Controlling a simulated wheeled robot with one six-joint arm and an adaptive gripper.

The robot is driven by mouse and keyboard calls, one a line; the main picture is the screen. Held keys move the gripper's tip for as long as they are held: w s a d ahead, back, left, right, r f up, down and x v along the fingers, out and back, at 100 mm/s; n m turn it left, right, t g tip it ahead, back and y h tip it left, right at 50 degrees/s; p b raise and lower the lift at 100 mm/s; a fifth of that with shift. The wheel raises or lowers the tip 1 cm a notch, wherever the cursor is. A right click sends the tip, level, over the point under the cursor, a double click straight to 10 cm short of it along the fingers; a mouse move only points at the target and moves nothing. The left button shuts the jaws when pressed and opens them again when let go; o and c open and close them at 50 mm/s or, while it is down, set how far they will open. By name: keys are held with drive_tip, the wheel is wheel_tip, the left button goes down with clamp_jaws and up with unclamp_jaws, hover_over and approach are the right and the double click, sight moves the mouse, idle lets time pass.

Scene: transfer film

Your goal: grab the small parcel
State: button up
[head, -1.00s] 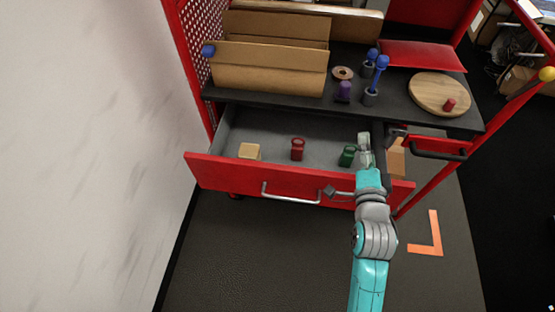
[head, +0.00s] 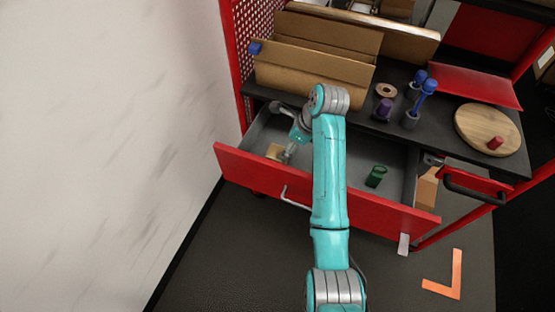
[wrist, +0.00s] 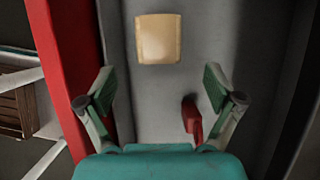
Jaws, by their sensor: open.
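The small parcel (head: 274,151), a tan block, lies on the grey floor of the open red drawer (head: 360,205), near its left end. In the wrist view the parcel (wrist: 158,38) lies ahead of my gripper (wrist: 160,80), roughly centred between the fingers and beyond their tips. The gripper is open and empty, with the two fingers wide apart. In the head view my gripper (head: 289,154) is just right of the parcel, partly hidden by my arm.
A red piece (wrist: 192,118) stands in the drawer close to the right finger; my arm hides it in the head view. A green piece (head: 376,176) is farther right in the drawer. Cardboard trays (head: 310,72) and a wooden disc (head: 487,129) sit on the worktop above.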

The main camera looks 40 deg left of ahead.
sight(274, 157)
drive_tip(key=shift+a+x, duration=0.2)
drive_tip(key=shift+x, duration=5.15)
drive_tip(key=shift+s+r, duration=0.1)
drive_tip(key=shift+s, duration=0.1)
drive_tip(key=c, duration=1.4)
